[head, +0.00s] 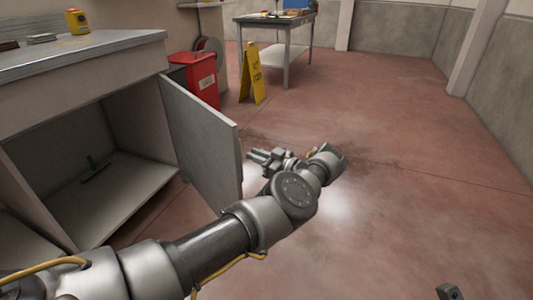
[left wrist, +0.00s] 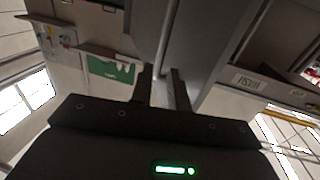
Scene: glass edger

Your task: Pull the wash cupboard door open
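The wash cupboard door (head: 203,135) is a grey panel standing wide open, swung out from its hinge side on the right of the cupboard (head: 128,205). My left arm reaches past the door's free edge. My left gripper (head: 257,160) is just right of that edge, its fingers pointing left toward the door. In the left wrist view the two dark fingers (left wrist: 163,90) are apart, with a narrow gap between them. A small dark part at the bottom right, probably my right gripper (head: 450,292), is mostly out of frame.
A red bin (head: 203,80) and a yellow floor sign (head: 252,78) stand behind the door. A worktable (head: 275,22) is at the back. The floor (head: 410,160) to the right is clear.

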